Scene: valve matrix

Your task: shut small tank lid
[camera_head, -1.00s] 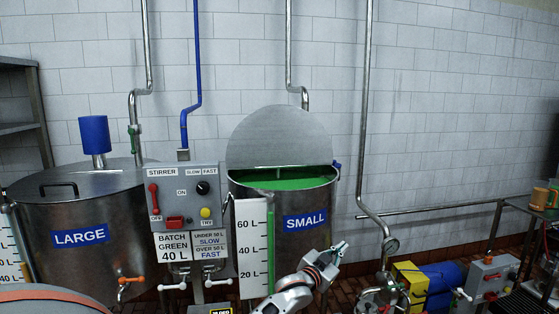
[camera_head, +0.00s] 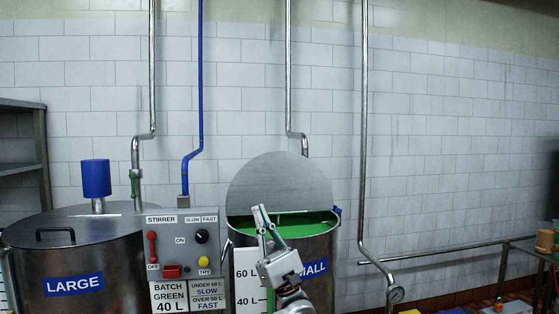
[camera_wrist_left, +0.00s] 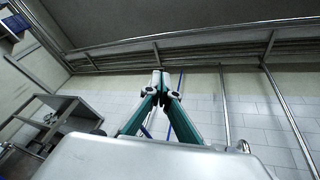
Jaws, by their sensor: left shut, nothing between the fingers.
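The small tank (camera_head: 322,270) stands right of centre in the head view, with its blue SMALL label partly covered by my gripper. Its round grey lid (camera_head: 280,182) stands raised at the back of the rim, and green liquid (camera_head: 312,224) shows in the open front part. My left gripper (camera_head: 260,210) points up in front of the tank's front rim, overlapping the lower left of the lid in the picture. I cannot tell if it touches anything. Its fingers also show in the left wrist view (camera_wrist_left: 160,74), closed together and empty. My right gripper is not in view.
The stirrer control box (camera_head: 184,244) stands just left of the small tank. The large tank (camera_head: 75,275), with its lid down, is further left.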

